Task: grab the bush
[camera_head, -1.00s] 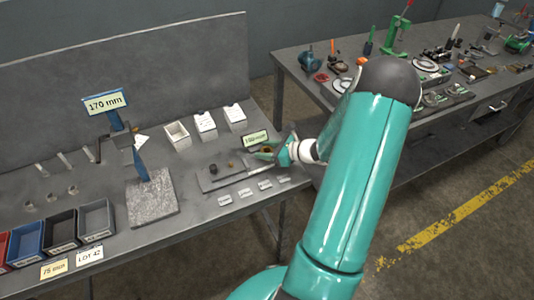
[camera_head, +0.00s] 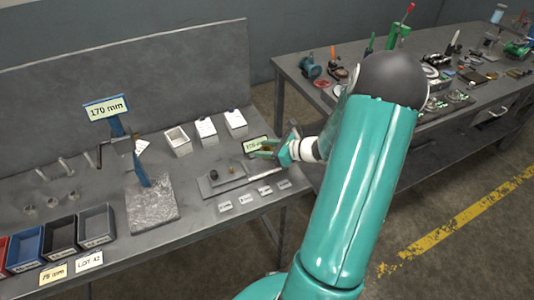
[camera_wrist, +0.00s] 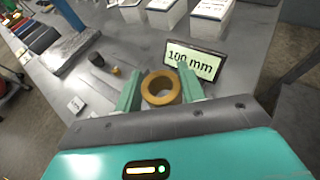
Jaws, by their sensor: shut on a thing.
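The bush is a brass-coloured ring (camera_wrist: 162,100) with an open bore. It sits between the two green fingers of my gripper (camera_wrist: 161,86) in the wrist view, and the fingers are shut on its sides. In the head view my gripper (camera_head: 264,149) is over the right end of the left bench, beside a small number sign (camera_head: 255,144). There the bush is too small to make out clearly. How far it is above the bench top I cannot tell.
The sign reads 100 mm in the wrist view (camera_wrist: 195,61). A grey plate with small dark and brass pieces (camera_head: 222,183) lies left of my gripper. White boxes (camera_head: 207,132) stand behind. Coloured bins (camera_head: 60,235) are at the far left. A second bench (camera_head: 300,82) is at the right.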

